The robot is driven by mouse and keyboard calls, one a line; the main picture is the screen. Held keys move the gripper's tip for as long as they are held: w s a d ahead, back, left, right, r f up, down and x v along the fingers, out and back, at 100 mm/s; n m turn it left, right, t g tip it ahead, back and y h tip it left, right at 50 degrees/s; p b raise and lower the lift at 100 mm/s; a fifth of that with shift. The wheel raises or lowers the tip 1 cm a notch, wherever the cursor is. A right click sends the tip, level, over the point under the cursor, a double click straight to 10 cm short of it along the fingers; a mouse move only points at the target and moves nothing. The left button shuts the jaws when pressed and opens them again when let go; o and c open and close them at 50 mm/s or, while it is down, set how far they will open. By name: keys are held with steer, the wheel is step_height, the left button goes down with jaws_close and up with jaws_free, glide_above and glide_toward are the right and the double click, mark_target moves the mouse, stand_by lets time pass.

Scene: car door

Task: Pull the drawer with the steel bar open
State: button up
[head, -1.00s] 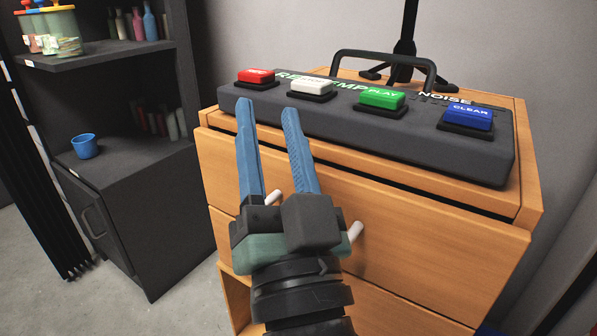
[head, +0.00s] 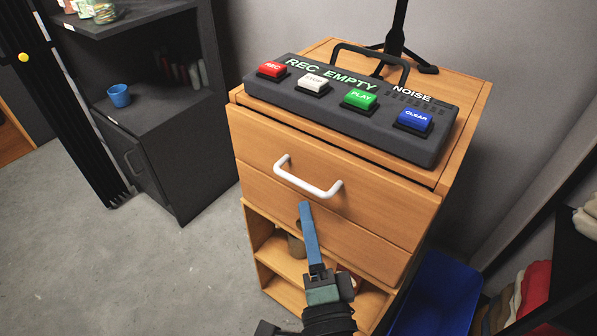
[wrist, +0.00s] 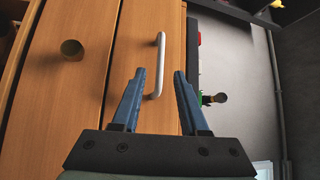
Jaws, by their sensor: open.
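The top drawer (head: 262,138) of a wooden cabinet carries a pale steel bar handle (head: 308,182). Its front looks shut. My gripper (head: 305,208) is open and empty. In the head view its blue fingers are edge-on, one hiding the other, with the tips just below the bar in the picture. In the wrist view the bar (wrist: 158,62) shows upright between the two fingertips (wrist: 160,73), apart from both and seemingly beyond them.
A dark button box (head: 430,150) sits on the cabinet top. Open shelves (head: 265,262) lie below the drawers, and a blue bin (head: 445,290) stands to the right. A dark shelf unit with a blue cup (head: 119,95) is at left. Floor in front-left is clear.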

mark_target(299, 182)
steer(key=p+x, duration=0.1)
steer(key=x, duration=0.7)
steer(key=shift+w+a, duration=0.1)
steer(key=shift+w, duration=0.1)
jaws_close()
stand_by(1.2)
